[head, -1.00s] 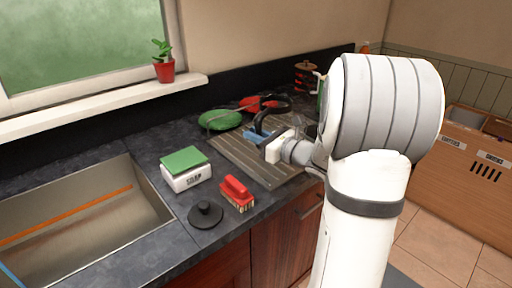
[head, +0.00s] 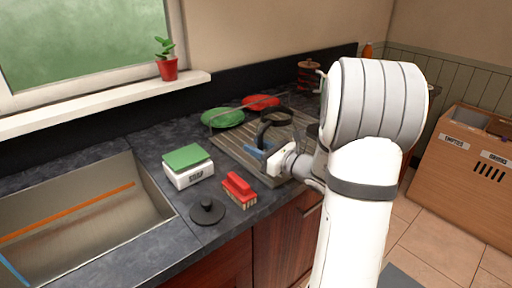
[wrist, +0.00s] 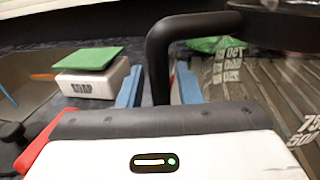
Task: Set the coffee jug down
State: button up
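The coffee jug (head: 275,113) has a clear body with a black rim and handle, and stands over the ribbed draining board (head: 231,149). Its black handle (wrist: 160,72) rises between the two blue fingers of my gripper (wrist: 160,88) in the wrist view. Narrow gaps show on both sides of the handle, so my gripper looks open around it. White volume marks on the jug's clear wall (wrist: 228,68) show at the right. The jug's base is hidden, so its contact with the board cannot be seen clearly.
A soap box with green sponge (head: 188,166), a red brush (head: 239,190) and a black lid (head: 207,210) lie left of my gripper. The sink (head: 85,215) is farther left.

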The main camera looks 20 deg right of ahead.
jog(key=shift+o, duration=0.4)
jog(key=shift+r, duration=0.1)
jog(key=shift+s+d, duration=0.1)
jog(key=shift+d, duration=0.05)
jog(key=v, duration=1.1)
jog(key=shift+s+d, duration=0.15)
jog(key=shift+s, duration=0.15)
jog(key=s+a+n+g+y, duration=0.1)
jog(key=a+n+g, duration=0.1)
jog(key=a, duration=0.1)
jog(key=a+n+g, duration=0.2)
jog(key=a, duration=0.1)
jog(key=s+a+n+g+y+p, duration=0.1)
jog(key=a+n, duration=0.1)
jog(key=a, duration=0.2)
jog(key=shift+s+n+g+y, duration=0.3)
jog(key=shift+s+g, duration=0.05)
jog(key=shift+g, duration=0.05)
jog(key=s+a+f+n+g+h+p, duration=0.1)
jog(key=s+a+n+g+h+p, duration=0.1)
jog(key=s+a+n+g, duration=0.55)
jog(key=s+d+r+n+h+p, duration=0.2)
jog(key=s+n+h, duration=0.4)
jog(key=n, duration=0.9)
jog(key=h, duration=0.3)
jog(key=shift+d+n+h, duration=0.3)
jog(key=shift+n, duration=0.05)
